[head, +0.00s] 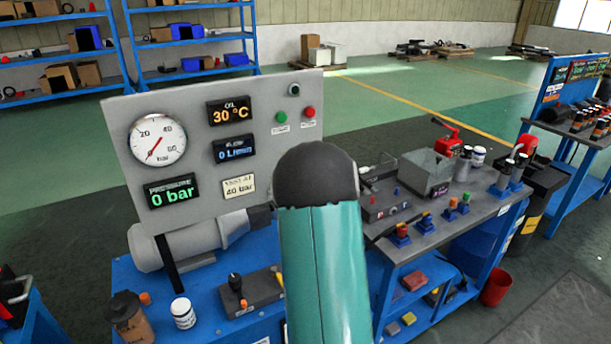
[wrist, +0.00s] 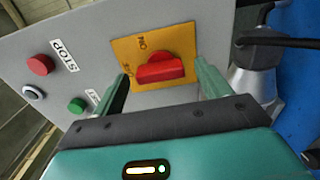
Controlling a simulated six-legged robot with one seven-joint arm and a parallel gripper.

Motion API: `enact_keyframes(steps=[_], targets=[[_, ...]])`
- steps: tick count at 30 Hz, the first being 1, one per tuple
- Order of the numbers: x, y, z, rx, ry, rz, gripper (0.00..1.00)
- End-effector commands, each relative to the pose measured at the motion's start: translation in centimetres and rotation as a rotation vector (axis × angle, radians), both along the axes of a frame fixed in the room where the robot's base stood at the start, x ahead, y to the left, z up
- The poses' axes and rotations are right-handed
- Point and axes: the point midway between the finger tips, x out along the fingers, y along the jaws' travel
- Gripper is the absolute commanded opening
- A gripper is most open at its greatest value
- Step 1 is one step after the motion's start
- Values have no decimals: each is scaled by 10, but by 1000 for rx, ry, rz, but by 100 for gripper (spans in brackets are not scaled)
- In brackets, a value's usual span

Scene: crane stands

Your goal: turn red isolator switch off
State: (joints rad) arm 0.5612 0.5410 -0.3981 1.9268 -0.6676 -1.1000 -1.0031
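The red isolator switch (wrist: 160,69) is a red handle on a yellow plate (wrist: 181,36), set in a grey panel in the wrist view. The handle lies roughly crosswise in the picture. "ON" is printed on the plate above it; a label at its left is partly hidden by a finger. My gripper (wrist: 163,71) is open, with one green finger on each side of the handle. I cannot tell whether the fingers touch it. In the head view my arm covers the middle of the scene and the switch does not show.
In the head view the gauge panel (head: 217,82) and a cluttered workbench (head: 425,245) flank my arm.

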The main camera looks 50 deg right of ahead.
Motion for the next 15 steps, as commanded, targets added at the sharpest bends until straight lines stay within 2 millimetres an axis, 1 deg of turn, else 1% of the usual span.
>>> enact_keyframes(steps=[7, 10, 13, 15], targets=[[0, 1, 0, 1, -1, 1, 76], [-3, 1, 0, 2, -1, 1, 76], [-13, 4, 1, 1, -1, 0, 76], [-24, 8, 1, 2, -2, 0, 76]])
